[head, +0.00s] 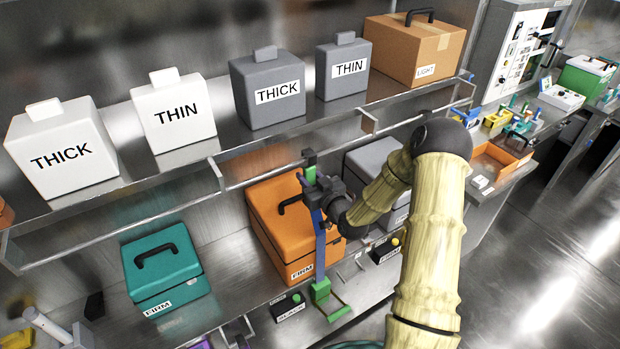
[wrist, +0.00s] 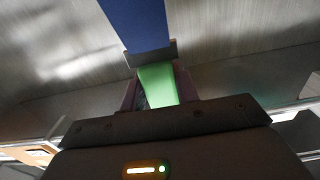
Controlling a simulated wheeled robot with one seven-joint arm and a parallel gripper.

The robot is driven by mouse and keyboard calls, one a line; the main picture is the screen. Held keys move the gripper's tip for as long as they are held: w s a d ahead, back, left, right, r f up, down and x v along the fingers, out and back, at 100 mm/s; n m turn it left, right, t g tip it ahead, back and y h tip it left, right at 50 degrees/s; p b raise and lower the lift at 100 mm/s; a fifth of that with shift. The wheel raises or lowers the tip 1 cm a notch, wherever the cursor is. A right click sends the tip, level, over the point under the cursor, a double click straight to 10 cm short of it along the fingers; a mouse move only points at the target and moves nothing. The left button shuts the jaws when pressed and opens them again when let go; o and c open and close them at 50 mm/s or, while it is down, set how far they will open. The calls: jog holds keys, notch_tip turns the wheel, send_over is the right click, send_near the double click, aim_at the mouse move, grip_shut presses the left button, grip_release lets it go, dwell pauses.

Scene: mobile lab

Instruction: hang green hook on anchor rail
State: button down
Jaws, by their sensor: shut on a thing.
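The green hook has a green top piece (head: 309,172), a long blue strap (head: 320,250) and a green lower hook (head: 321,293) with a flat foot. It hangs roughly upright from my gripper (head: 318,190), which is shut on it near the top. In the wrist view, a green part (wrist: 157,86) sits between the jaws, with the blue strap (wrist: 140,22) beyond. The anchor rail, seemingly the thin metal bar (head: 265,173) along the shelf front, passes behind or at the hook's top. I cannot tell whether they touch.
Boxes marked THICK (head: 62,150) and THIN (head: 175,112) stand with others on the upper shelf (head: 140,170). An orange case (head: 275,225) is close behind the strap; a teal case (head: 163,262) sits left. A small black box (head: 289,306) is beside the lower hook.

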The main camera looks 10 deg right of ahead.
dwell(0.3)
jog(key=c, duration=1)
grip_release()
jog(key=shift+o, duration=0.2)
jog(key=shift+f, duration=0.15)
jog(key=b+v, duration=0.3)
jog(key=v, duration=1.1)
jog(key=shift+s+d+r, duration=0.2)
jog(key=shift+s+r, duration=0.1)
jog(key=shift+s, duration=0.05)
jog(key=shift+s, duration=0.1)
